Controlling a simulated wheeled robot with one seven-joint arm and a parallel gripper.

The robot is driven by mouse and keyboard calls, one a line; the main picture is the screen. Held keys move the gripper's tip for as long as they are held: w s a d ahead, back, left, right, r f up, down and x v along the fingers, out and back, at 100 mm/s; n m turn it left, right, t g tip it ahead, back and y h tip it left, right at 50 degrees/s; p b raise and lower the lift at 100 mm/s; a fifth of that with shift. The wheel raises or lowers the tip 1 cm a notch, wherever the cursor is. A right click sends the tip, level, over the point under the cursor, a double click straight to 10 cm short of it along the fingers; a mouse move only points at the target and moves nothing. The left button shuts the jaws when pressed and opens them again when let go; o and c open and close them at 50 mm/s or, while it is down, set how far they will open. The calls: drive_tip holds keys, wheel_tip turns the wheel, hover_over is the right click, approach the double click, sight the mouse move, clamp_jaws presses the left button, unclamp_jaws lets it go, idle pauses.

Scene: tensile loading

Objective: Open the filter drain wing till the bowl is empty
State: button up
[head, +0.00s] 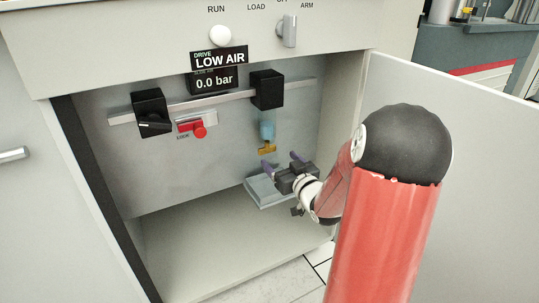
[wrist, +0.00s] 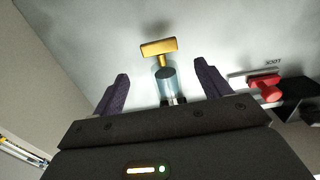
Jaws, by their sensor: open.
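The filter bowl (head: 267,131) is a pale blue clear cylinder under a black block on the rail inside the cabinet. The brass drain wing (head: 267,149) sits at its lower end. In the wrist view the wing (wrist: 159,47) shows as a gold T-shaped handle and the bowl (wrist: 166,84) lies behind it. My gripper (head: 282,160) is open and empty, just below the wing and bowl. In the wrist view its two purple fingers (wrist: 161,82) stand apart on either side of the bowl, not touching it. The water level in the bowl is too small to tell.
A grey tray (head: 262,192) lies below the bowl, partly behind my gripper. A red knob (head: 198,130) and a black valve block (head: 152,113) sit to the left. The open cabinet door (head: 470,190) stands on the right. A display (head: 215,79) reads 0.0 bar.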

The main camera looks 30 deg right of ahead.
sight(270, 148)
drive_tip(key=w, duration=0.6)
drive_tip(key=shift+w+a, duration=0.15)
drive_tip(key=shift+w, duration=0.15)
drive_tip(key=c, duration=1)
drive_tip(key=shift+r+y, duration=0.1)
drive_tip(key=shift+y, duration=0.2)
drive_tip(key=n+y+p, duration=0.2)
drive_tip(key=d+n+g+y+p, duration=0.1)
drive_tip(key=y+p, duration=0.1)
drive_tip(key=y, duration=0.1)
drive_tip(key=shift+w+r+n, duration=0.1)
drive_tip(key=shift+r+n, duration=0.05)
drive_tip(key=shift+n, duration=0.25)
drive_tip(key=shift+w+d+f+n+g+y+p, duration=0.1)
drive_tip(key=shift+n+g+y+p, duration=0.6)
drive_tip(key=shift+y, duration=0.35)
drive_tip(key=shift+w+d+f+n+g+y+p, duration=0.15)
drive_tip(key=shift+n+g+y+p, duration=0.45)
drive_tip(key=shift+n+y, duration=0.4)
drive_tip(key=shift+d+r+n+g+y+p, duration=0.1)
drive_tip(key=shift+n+g+y+p, duration=0.55)
drive_tip(key=shift+y, duration=0.5)
drive_tip(key=shift+f, duration=0.1)
